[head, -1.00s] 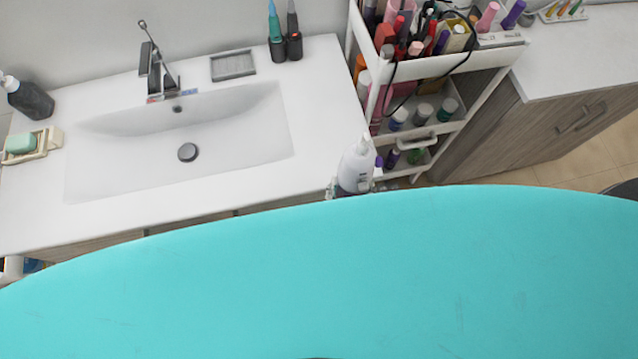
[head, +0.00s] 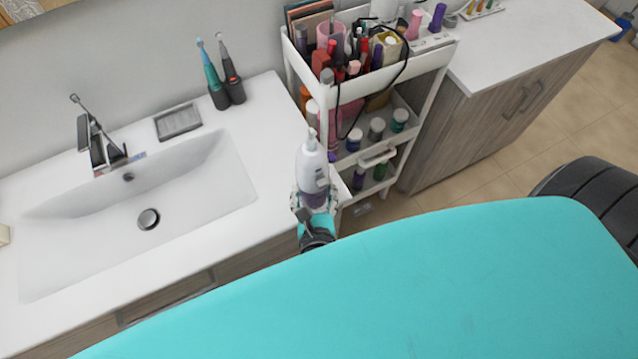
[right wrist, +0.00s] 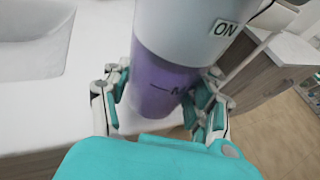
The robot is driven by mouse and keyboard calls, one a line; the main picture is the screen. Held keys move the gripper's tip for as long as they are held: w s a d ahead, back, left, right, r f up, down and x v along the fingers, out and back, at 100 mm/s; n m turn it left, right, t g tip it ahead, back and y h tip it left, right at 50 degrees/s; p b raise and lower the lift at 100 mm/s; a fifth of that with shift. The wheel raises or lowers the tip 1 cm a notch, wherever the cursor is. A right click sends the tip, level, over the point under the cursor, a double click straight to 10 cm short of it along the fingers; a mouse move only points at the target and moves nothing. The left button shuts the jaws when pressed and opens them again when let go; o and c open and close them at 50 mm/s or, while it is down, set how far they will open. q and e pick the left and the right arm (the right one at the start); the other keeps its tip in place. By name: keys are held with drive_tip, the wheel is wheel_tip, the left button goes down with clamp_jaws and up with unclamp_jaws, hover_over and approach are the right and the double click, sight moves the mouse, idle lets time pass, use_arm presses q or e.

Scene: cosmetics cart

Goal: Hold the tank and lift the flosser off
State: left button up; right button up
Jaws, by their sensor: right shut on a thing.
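The flosser is upright, with a white body (head: 313,168) and narrow tip above a purple see-through tank (head: 314,199). It is at the right front end of the sink counter; whether its base touches the counter is hidden. My right gripper (head: 317,207) is shut around the tank, one finger on each side. In the right wrist view the fingers press on the purple tank (right wrist: 160,82), below the white body (right wrist: 190,28) marked "ON". The body sits on the tank with no gap visible. My left gripper is not in view.
A white cart (head: 345,92) full of cosmetics stands just behind and right of the flosser. The sink basin (head: 130,215) is to the left. Two electric toothbrushes (head: 222,85) and a soap dish (head: 178,122) stand at the counter's back.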

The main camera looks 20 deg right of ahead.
drive_tip(key=w, duration=0.1)
drive_tip(key=w+f+b, duration=0.1)
drive_tip(key=w, duration=0.1)
drive_tip(key=w+b, duration=0.1)
drive_tip(key=w, duration=0.1)
drive_tip(key=shift+a+f, duration=0.15)
drive_tip(key=shift+f, duration=0.1)
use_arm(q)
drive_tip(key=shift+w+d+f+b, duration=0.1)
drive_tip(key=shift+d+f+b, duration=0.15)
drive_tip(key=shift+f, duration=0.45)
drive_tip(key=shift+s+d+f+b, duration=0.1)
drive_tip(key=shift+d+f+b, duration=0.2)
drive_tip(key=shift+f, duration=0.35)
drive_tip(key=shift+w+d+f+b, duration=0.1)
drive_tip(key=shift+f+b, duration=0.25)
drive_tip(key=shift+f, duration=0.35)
use_arm(e)
drive_tip(key=shift+w+a+f, duration=0.1)
drive_tip(key=shift+w+f, duration=0.1)
drive_tip(key=shift+w, duration=0.8)
drive_tip(key=shift+w+f, duration=0.2)
drive_tip(key=shift+w, duration=0.75)
drive_tip(key=shift+f, duration=0.25)
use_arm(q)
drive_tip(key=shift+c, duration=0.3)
